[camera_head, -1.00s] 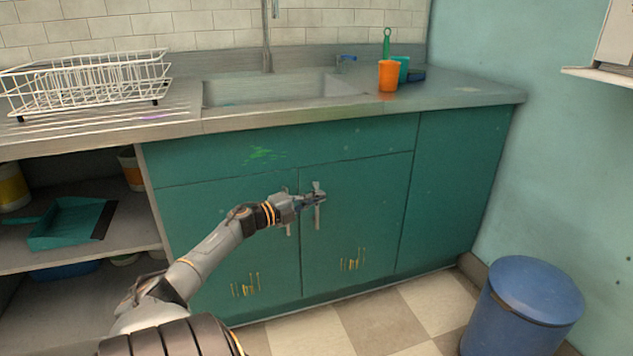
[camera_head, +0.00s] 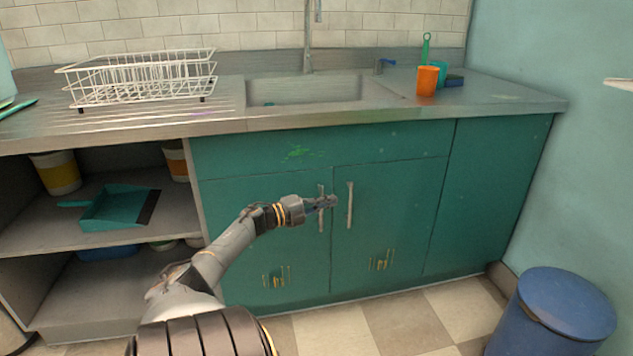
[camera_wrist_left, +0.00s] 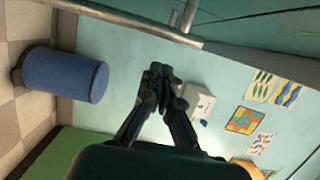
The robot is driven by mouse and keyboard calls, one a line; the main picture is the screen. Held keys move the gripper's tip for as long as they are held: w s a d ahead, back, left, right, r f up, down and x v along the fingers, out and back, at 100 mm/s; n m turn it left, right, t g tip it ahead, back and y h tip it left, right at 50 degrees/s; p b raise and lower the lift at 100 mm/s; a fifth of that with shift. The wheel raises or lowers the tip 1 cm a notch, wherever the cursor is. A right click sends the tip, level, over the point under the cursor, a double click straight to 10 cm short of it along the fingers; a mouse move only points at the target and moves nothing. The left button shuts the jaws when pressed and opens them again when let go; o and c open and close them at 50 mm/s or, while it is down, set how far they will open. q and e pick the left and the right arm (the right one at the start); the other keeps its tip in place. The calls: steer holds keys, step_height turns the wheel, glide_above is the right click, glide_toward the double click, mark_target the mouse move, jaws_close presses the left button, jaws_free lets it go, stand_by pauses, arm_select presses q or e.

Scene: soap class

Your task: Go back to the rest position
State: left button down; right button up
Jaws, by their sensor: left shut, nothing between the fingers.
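My left gripper (camera_head: 328,203) reaches out in front of the teal sink cabinet (camera_head: 390,185). In the head view it overlaps the left door's handle (camera_head: 321,190); I cannot tell from this view how close it is to it. In the left wrist view the fingers of the left gripper (camera_wrist_left: 158,72) are together at the tips, with nothing between them. Both cabinet doors look shut. The right door's handle (camera_head: 350,205) is clear of the gripper. My right gripper is in neither view.
A blue bin (camera_head: 553,315) stands on the floor at the right, also seen in the left wrist view (camera_wrist_left: 62,73). A white dish rack (camera_head: 140,80) and an orange cup (camera_head: 427,81) are on the counter. Open shelves at the left hold a teal dustpan (camera_head: 112,208).

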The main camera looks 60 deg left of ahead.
arm_select(q)
steer(key=shift+s+a+r, duration=0.2)
steer(key=shift+s+a, duration=0.8)
steer(key=shift+s, duration=0.1)
